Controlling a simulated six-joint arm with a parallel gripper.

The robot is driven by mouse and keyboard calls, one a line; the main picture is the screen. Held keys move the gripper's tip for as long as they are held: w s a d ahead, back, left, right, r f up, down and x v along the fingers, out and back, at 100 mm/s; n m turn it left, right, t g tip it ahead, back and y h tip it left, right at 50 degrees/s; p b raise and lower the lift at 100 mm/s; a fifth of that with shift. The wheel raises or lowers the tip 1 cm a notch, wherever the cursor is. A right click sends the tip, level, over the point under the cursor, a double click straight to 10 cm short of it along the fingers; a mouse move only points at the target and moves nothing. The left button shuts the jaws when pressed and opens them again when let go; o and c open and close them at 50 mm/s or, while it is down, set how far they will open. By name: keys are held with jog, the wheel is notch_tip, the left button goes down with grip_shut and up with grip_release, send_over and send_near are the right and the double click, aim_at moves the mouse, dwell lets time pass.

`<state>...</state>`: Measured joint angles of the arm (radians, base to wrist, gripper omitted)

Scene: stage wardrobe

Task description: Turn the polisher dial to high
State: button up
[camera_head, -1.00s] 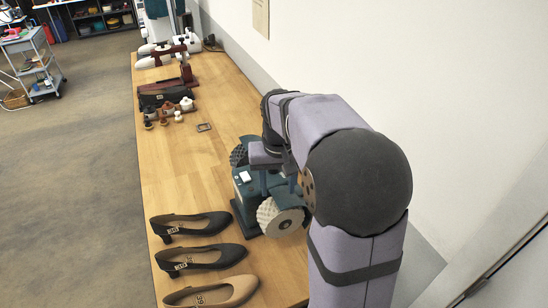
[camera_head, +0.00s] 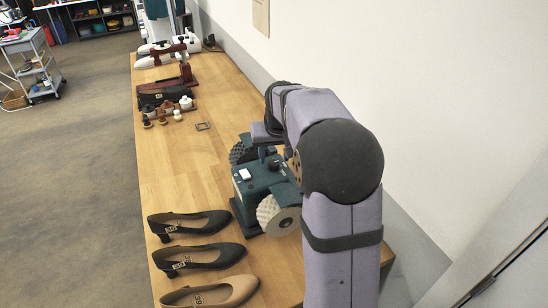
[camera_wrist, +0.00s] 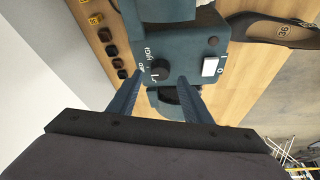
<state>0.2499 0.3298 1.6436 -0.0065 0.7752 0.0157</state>
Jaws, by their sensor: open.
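The lettering is tilted, and I cannot tell which setting the mark points to. My gripper (camera_wrist: 160,76) is open, its two blue fingers on either side of the dial; contact cannot be told. The dial also shows in the head view (camera_head: 274,165). The gripper's fingertips are hard to make out there.
A white rocker switch (camera_wrist: 210,66) sits close to the dial on the same panel. Black shoes (camera_head: 200,257) and a beige shoe (camera_head: 212,292) lie in front of the polisher. A wall (camera_head: 400,110) stands on the right.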

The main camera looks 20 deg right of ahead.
aim_at(274, 162)
jog(key=shift+p+x, duration=0.35)
jog(key=shift+x, duration=1.15)
jog(key=c, duration=1)
jog(key=shift+c, duration=0.2)
jog(key=shift+m, duration=0.4)
jog(key=m+h+b, duration=0.1)
jog(key=m, duration=0.1)
jog(key=m+g+h+b, duration=0.1)
jog(key=m, duration=0.2)
jog(key=shift+w+a, duration=0.15)
jog(key=shift+a, duration=0.05)
jog(key=m+g, duration=0.1)
jog(key=m, duration=0.2)
jog(key=shift+w+m+h+b, duration=0.1)
jog(key=shift+m+h+b, duration=0.2)
jog(key=shift+h, duration=0.1)
jog(key=shift+m+g, duration=0.5)
jog(key=shift+m, duration=0.7)
